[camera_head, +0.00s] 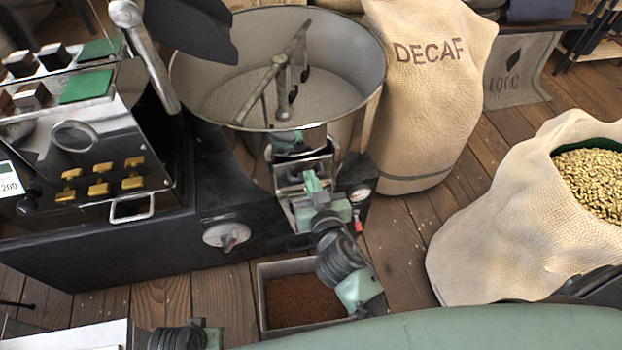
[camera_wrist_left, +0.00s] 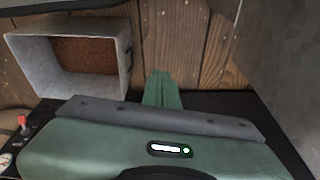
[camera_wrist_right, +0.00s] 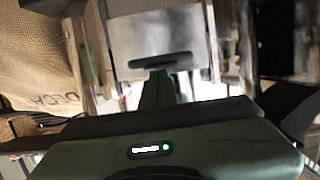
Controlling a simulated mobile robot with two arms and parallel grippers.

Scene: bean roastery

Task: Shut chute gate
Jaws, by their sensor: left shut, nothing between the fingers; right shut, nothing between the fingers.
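The chute with its metal gate plate (camera_head: 304,170) is at the front of the round cooling pan. In the right wrist view the plate (camera_wrist_right: 155,28) stands upright between side rails, with a dark handle (camera_wrist_right: 160,62) across its lower part. My right gripper (camera_head: 314,184) is shut and empty in front of the chute. Its fingertips (camera_wrist_right: 158,80) lie just below the handle in that view; whether they touch it I cannot tell. My left gripper (camera_wrist_left: 162,80) is shut and empty, over the wooden floor beside the bin. Its fingers do not show in the head view.
The cooling pan (camera_head: 350,85) has stirring arms inside. A metal bin (camera_head: 262,300) with brown grounds stands on the floor below the chute. The roaster panel (camera_head: 95,205) is at left. A DECAF sack (camera_head: 430,120) and an open bean sack (camera_head: 520,220) stand at right.

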